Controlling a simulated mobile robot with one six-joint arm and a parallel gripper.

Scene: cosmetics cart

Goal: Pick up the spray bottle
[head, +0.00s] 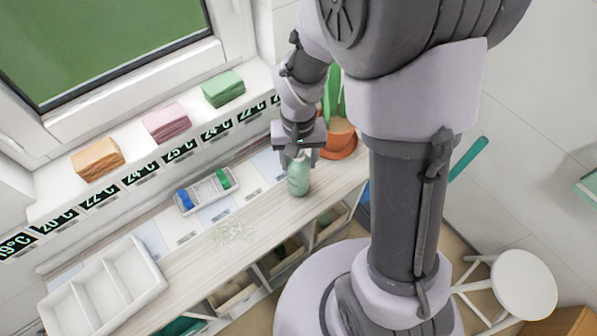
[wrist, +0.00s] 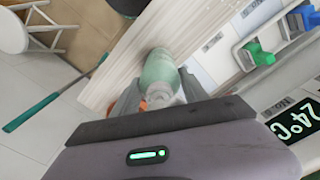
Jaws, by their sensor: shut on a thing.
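The spray bottle (head: 299,180) is pale green and stands at the right part of the wooden counter in the head view. My gripper (head: 298,153) is above it, with its fingers around the bottle's upper part. In the wrist view the green bottle (wrist: 160,75) lies between the two fingers, and my gripper (wrist: 158,98) is shut on it. The bottle's top is partly hidden by the gripper. I cannot tell for sure whether its base touches the counter.
A terracotta pot (head: 340,140) with a green plant stands close behind the gripper. A small tray (head: 207,193) with blue and green items is to the left. A white divided tray (head: 103,290) sits at the lower left. A white stool (head: 524,284) stands at the right.

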